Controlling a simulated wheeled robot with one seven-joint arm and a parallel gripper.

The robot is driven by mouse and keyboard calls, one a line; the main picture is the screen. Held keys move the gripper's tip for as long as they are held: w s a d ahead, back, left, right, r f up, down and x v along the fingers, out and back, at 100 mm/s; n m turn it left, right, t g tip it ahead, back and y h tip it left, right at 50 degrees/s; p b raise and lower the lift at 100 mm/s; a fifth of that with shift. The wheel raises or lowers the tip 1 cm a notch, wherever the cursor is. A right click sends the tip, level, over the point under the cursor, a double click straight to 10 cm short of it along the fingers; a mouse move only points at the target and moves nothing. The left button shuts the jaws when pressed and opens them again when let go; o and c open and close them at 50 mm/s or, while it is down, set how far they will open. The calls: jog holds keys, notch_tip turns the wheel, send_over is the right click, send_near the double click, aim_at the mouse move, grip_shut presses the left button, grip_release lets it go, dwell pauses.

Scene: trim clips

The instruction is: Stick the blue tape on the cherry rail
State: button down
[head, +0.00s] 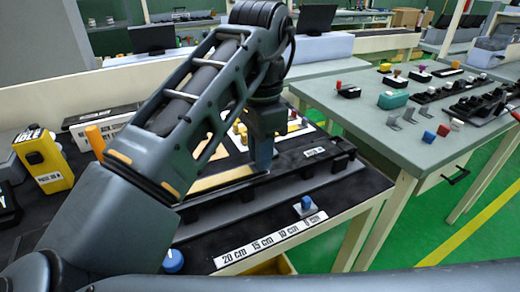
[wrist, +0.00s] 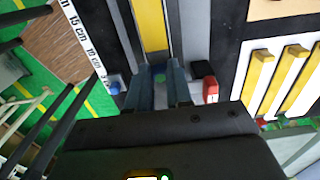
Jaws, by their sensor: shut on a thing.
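My gripper (wrist: 160,90) points down over the dark fixture on the near bench, its fingertips close together. In the head view my gripper (head: 263,155) is at the far end of a pale yellow-tan strip (head: 220,180) lying in the fixture. The strip also shows in the wrist view (wrist: 150,25), just ahead of the fingers. I cannot tell whether the held piece touches it. No rail is clearly cherry-coloured. A small blue block (head: 307,201) is near the front edge; I cannot tell if it is the tape.
A white length scale (head: 265,240) runs along the bench front, with a blue knob (head: 173,260) at its left. A red block (wrist: 210,88) is right of my fingers. A yellow box (head: 42,160) stands at left. A grey side table (head: 400,145) holds several small parts.

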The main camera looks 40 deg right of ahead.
jog(key=c, duration=0.9)
grip_release()
jog(key=shift+c, duration=0.2)
jog(key=shift+r+p, duration=0.45)
jog(key=shift+r, duration=3.45)
